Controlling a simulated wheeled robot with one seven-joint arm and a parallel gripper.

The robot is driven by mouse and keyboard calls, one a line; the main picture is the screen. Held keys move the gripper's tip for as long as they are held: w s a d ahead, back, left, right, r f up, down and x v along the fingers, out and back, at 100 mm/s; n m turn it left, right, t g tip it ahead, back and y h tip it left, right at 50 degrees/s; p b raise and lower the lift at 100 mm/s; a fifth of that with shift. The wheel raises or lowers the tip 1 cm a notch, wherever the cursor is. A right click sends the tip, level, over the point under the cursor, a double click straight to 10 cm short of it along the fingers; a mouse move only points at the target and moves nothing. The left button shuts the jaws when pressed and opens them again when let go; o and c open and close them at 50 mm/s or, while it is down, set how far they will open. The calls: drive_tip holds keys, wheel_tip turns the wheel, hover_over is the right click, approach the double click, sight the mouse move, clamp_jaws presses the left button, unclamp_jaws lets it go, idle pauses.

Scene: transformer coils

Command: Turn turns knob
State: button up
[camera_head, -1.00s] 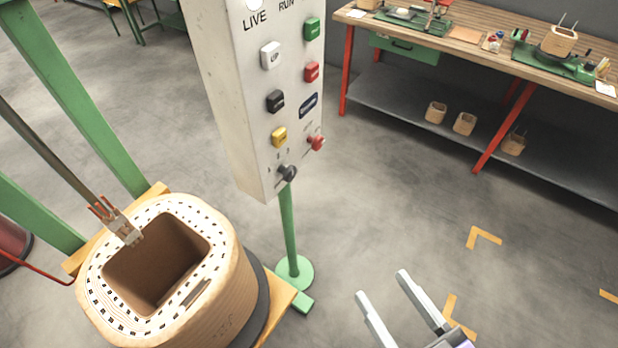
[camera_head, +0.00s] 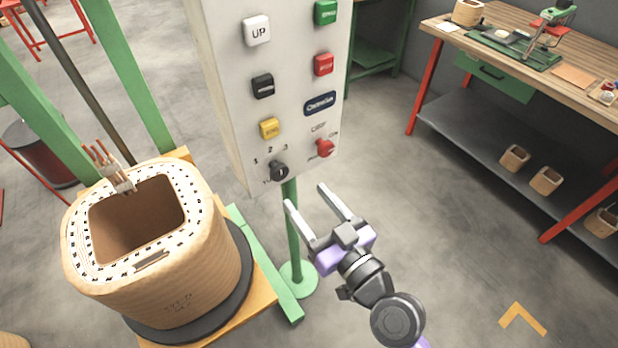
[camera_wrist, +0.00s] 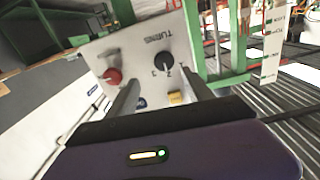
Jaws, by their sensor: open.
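The black turns knob (camera_head: 279,171) sits low on the white control panel (camera_head: 235,135), under the marks 1, 2 and 3. In the wrist view the knob (camera_wrist: 164,62) shows between and beyond my fingers, beside the lettering TURNS. My gripper (camera_head: 305,196) is open and empty, below and to the right of the knob in the head view, apart from it. A red knob (camera_head: 325,148) is to the right of the turns knob; in the wrist view the red knob (camera_wrist: 113,76) is near the left finger.
A yellow button (camera_head: 269,128) and a black button (camera_head: 263,85) are above the knob. A green post (camera_head: 293,235) carries the panel. A large wooden coil (camera_head: 190,270) stands at the left. A workbench (camera_head: 470,110) is at the right.

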sight(281, 175)
drive_tip(key=shift+n, duration=0.6)
drive_tip(key=shift+s+a+f+p+x, duration=0.1)
drive_tip(key=shift+p+x, duration=0.3)
drive_tip(key=shift+x, duration=0.9)
drive_tip(key=shift+s+a+f+p+x, duration=0.15)
drive_tip(key=shift+p+x, duration=0.2)
drive_tip(key=shift+x, duration=0.95)
drive_tip(key=shift+w+a+r+p+x, duration=0.1)
drive_tip(key=shift+p+x, duration=0.3)
drive_tip(key=shift+x, duration=0.9)
drive_tip(key=shift+s, duration=0.1)
drive_tip(key=shift+c, duration=0.4)
clamp_jaws()
drive_tip(key=shift+f, duration=0.1)
drive_tip(key=shift+m, duration=0.4)
drive_tip(key=m, duration=0.3)
drive_tip(key=shift+m+b, duration=0.4)
drive_tip(key=shift+m, duration=2.2)
